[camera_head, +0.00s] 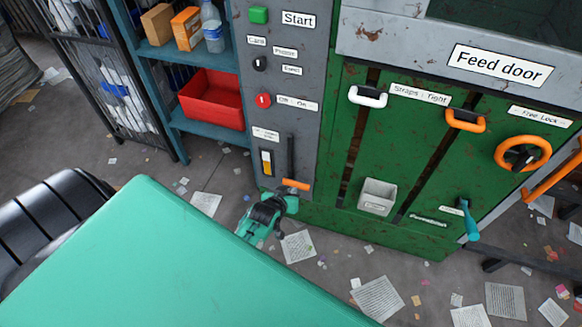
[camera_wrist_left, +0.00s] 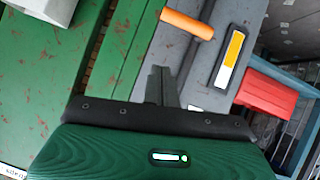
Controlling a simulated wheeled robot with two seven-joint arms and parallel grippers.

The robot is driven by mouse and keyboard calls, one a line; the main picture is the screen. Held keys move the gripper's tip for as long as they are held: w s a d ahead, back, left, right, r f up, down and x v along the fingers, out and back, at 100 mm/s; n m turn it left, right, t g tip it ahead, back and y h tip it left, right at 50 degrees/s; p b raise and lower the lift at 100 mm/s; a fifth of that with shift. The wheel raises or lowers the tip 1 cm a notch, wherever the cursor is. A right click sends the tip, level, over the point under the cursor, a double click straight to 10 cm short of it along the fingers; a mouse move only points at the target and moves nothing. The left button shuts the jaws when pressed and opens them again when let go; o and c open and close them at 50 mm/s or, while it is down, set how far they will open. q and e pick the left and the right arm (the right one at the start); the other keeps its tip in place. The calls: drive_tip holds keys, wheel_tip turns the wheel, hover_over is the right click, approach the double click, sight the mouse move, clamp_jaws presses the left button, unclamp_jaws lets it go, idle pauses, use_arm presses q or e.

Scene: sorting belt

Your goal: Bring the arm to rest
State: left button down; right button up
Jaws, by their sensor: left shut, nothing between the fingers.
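My left gripper (camera_head: 272,208) is in front of the lower part of the grey control panel (camera_head: 285,75). In the left wrist view its fingers (camera_wrist_left: 160,84) are together, with nothing between them. An orange-handled lever (camera_head: 296,184) is on the panel just beyond the gripper in the head view. In the left wrist view the lever's orange grip (camera_wrist_left: 187,25) is apart from the fingertips. My right gripper is in neither view.
A blue shelf with a red box (camera_head: 211,98) is left. Papers (camera_head: 298,246) litter the floor.

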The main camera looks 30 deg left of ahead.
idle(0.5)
